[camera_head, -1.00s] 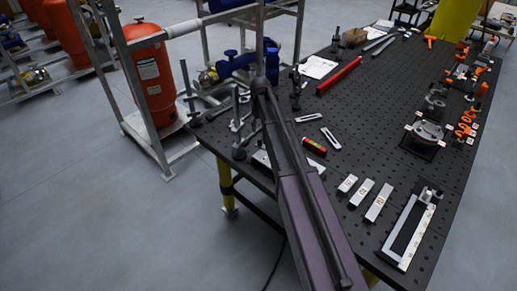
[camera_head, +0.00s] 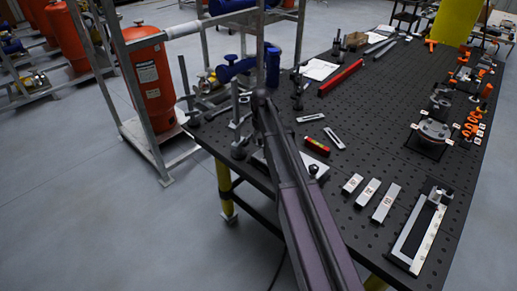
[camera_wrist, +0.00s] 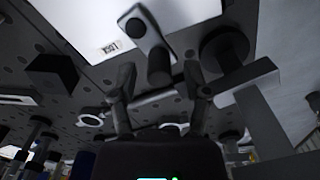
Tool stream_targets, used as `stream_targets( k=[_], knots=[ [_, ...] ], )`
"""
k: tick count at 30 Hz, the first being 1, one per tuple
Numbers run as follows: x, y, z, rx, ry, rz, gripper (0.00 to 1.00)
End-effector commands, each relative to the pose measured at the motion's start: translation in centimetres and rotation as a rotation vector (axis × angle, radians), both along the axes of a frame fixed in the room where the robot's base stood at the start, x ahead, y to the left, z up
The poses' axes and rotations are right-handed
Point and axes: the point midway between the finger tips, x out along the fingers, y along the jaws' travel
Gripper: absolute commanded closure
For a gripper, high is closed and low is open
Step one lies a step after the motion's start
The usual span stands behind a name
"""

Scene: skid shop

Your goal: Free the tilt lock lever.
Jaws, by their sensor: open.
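In the wrist view my gripper (camera_wrist: 157,80) is open, its two dark fingers apart. Between and just beyond the fingertips is a short grey arm with a black round end (camera_wrist: 137,27) and a dark stub below; it may be the tilt lock lever, but I cannot be sure. Whether the fingers touch it is unclear. A pale plate (camera_wrist: 85,20) with a small label lies beside it. In the head view my arm reaches over the near left table edge and hides much of this spot; a pale plate with a black knob (camera_head: 314,169) shows beside the arm.

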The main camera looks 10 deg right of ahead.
Motion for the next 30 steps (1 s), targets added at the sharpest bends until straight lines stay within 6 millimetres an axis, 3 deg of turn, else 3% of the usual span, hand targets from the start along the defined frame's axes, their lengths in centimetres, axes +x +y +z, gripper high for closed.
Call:
stream_targets(
  k=[25,30],
  knots=[
    [0.14,-0.09,-0.23,0.0,0.0,-0.001,0.39],
    [0.14,-0.09,-0.23,0.0,0.0,-0.001,0.81]
  ],
)
